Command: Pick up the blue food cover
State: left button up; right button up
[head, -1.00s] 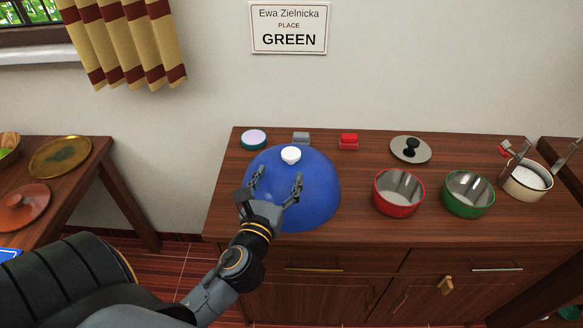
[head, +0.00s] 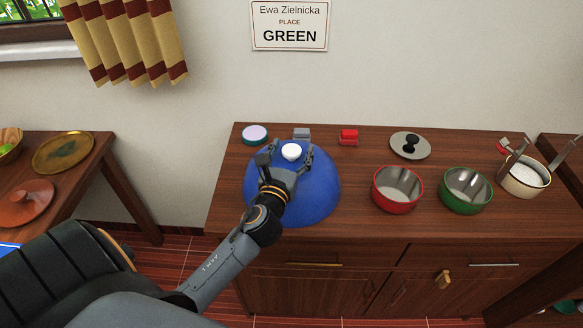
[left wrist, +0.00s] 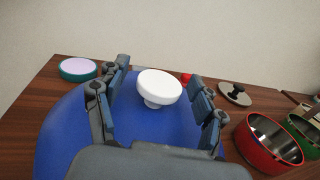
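The blue food cover (head: 318,197) is a dome with a white knob (head: 291,151) on top, standing on the wooden cabinet's left part. My left gripper (head: 284,157) is open over the top of the dome, its two fingers on either side of the knob. In the left wrist view the knob (left wrist: 159,88) sits between the spread fingers with gaps on both sides, and the blue dome (left wrist: 70,125) fills the space below. The gripper's fingers (left wrist: 155,105) do not appear to touch the knob. My right gripper is not in view.
Behind the cover stand a round teal-and-white container (head: 255,134), a grey block (head: 301,133) and a red block (head: 348,137). To the right are a red pot (head: 397,205), a green pot (head: 466,207), a lid (head: 418,153) and a cream pot (head: 520,190). A side table stands left.

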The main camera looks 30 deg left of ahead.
pick_arm(q)
grip_shut()
jog(key=shift+r, duration=0.1)
